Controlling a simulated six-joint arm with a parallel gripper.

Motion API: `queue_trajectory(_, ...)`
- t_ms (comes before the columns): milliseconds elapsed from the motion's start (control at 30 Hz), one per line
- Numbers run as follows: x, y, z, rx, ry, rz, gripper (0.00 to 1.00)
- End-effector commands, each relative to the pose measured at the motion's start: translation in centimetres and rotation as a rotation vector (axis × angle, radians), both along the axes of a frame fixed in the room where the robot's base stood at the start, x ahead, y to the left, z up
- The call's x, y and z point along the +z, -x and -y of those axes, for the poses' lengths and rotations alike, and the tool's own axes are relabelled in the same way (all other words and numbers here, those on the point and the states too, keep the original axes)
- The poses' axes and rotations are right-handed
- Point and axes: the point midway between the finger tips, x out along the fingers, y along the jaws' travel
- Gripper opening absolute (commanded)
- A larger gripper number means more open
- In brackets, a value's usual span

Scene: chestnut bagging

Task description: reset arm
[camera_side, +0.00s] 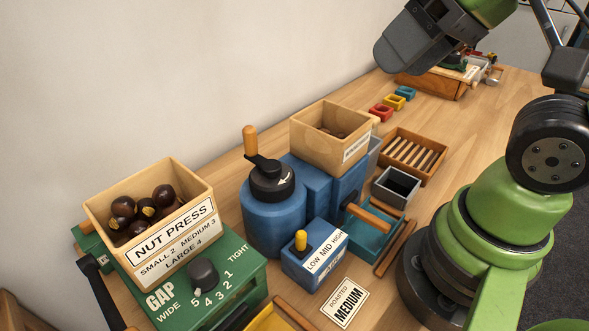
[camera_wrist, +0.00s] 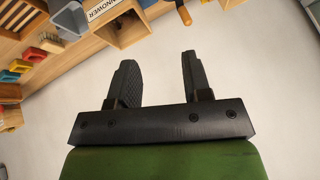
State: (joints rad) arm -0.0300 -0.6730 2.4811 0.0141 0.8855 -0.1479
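My gripper (camera_side: 398,52) is raised high above the far part of the bench in the side view, near the back wall. It touches nothing there. In the wrist view my gripper (camera_wrist: 158,62) has its two black fingers clearly apart, with only bare wall or floor between them. It is empty.
A green nut press (camera_side: 225,275) with chestnuts in its hopper stands at front left. A blue machine (camera_side: 270,220) with a wooden hopper (camera_side: 325,150) stands mid-bench. A slatted wooden tray (camera_side: 418,150), small coloured trays (camera_side: 393,101) and a "Roasted Medium" card (camera_side: 345,303) lie around it.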

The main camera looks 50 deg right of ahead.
Motion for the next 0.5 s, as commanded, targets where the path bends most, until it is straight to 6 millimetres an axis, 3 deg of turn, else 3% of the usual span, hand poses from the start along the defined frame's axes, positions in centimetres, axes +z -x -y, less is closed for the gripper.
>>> queue_trajectory(267, -3.3, -3.3, -2.9, 0.669, 0.275, -0.068, 0.45)
queue_trajectory(500, -7.9, -5.1, -6.2, 1.348, 0.457, -0.061, 0.45)
